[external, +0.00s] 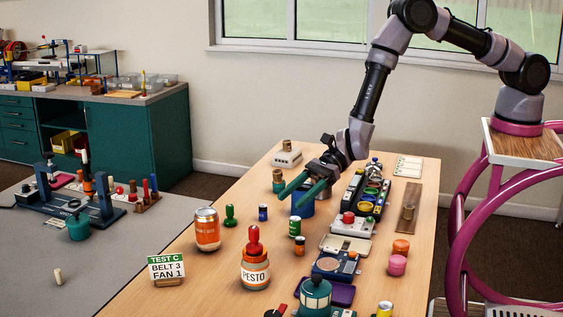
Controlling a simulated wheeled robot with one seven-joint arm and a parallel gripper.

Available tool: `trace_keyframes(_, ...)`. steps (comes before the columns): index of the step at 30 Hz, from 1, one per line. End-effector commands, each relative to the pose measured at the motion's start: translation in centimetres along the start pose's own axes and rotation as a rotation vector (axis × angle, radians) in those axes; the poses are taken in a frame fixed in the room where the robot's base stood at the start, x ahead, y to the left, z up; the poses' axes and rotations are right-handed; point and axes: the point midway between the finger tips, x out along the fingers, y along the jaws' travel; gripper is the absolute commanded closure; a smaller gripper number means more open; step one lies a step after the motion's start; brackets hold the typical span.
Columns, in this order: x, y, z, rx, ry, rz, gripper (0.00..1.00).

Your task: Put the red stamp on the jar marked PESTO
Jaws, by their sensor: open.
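The jar marked PESTO (255,273) stands upright near the front of the wooden table, with an orange lid. A red stamp (254,239) with a rounded knob stands upright on top of its lid. My gripper (293,195) is open, its two teal fingers pointing down and left. It is well behind the jar and to the right, apart from the jar and the stamp. The fingers are over or in front of a blue container (302,207); I cannot tell whether they touch it. I see nothing between the fingers.
A green stamp (230,215), an orange can (207,229) and small cans stand behind the jar. A TEST C sign (166,268) is at the left. Trays and devices (346,243) crowd the table's right side. The table between sign and jar is clear.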

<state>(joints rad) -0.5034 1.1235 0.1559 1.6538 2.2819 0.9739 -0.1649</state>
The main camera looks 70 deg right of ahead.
Motion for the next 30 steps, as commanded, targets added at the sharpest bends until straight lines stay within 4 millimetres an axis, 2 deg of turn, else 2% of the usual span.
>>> trace_keyframes(8, -0.5, -0.1, 0.6, -0.009, -0.005, 0.003, 0.41)
trace_keyframes(11, -1.7, -0.5, 3.2, -0.060, -0.020, 0.026, 0.41)
trace_keyframes(14, -4.6, -1.1, 8.0, -0.165, -0.044, 0.069, 0.41)
trace_keyframes(18, -10.9, -1.4, 15.3, -0.378, -0.062, 0.147, 0.41)
trace_keyframes(21, -16.0, -1.2, 19.3, -0.535, -0.055, 0.194, 0.41)
trace_keyframes(25, -23.1, -0.6, 23.0, -0.741, -0.022, 0.243, 0.41)
trace_keyframes(30, -32.7, 0.6, 25.4, -1.003, 0.065, 0.289, 0.41)
